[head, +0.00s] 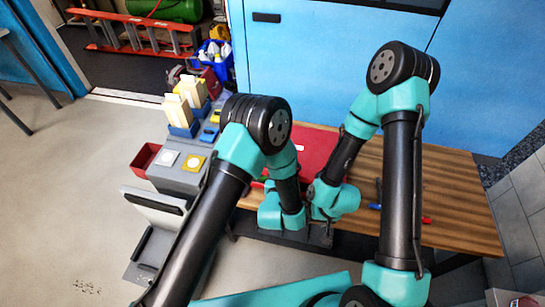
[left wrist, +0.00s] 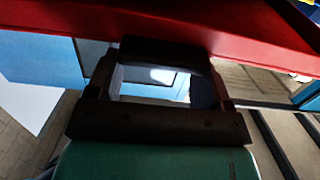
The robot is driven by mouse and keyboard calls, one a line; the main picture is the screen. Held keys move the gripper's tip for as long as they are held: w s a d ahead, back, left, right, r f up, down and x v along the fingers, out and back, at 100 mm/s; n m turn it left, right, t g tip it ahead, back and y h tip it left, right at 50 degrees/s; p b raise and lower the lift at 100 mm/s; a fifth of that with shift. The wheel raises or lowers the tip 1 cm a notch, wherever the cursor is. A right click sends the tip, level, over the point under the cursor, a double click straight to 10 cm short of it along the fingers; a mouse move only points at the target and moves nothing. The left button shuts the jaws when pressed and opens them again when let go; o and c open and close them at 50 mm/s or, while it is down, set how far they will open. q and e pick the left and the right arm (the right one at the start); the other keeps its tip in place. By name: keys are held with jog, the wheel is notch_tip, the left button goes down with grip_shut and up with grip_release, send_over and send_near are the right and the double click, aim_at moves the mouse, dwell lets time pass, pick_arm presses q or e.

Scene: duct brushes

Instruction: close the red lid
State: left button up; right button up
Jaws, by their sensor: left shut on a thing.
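The red lid (head: 316,146) shows as a flat red panel at the middle of the wooden table, partly hidden behind my arms. In the left wrist view a long red edge of the lid (left wrist: 120,20) crosses the top of the picture. My left gripper (left wrist: 166,48) is shut on that edge. In the head view its fingers are hidden by my arm links. My right gripper (head: 322,236) is a dark shape low at the table's front, beside my left wrist. Its fingers are too small and covered to read. What lies under the lid is hidden.
A grey stand (head: 182,180) with yellow and blue holders stands left of the table. A red bin (head: 144,160) is at its left side. Small red (head: 426,220) and blue (head: 375,206) items lie on the table's right part. A blue cabinet (head: 310,60) stands behind.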

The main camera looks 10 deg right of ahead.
pick_arm(q)
jog(key=shift+s+f, duration=0.35)
jog(key=shift+f, duration=0.55)
grip_shut()
jog(key=c, duration=0.5)
grip_release()
jog(key=shift+w+a+r, duration=0.15)
jog(key=shift+r, duration=0.1)
jog(key=o, duration=1.8)
jog(key=v, duration=1.2)
jog(key=shift+w, duration=0.1)
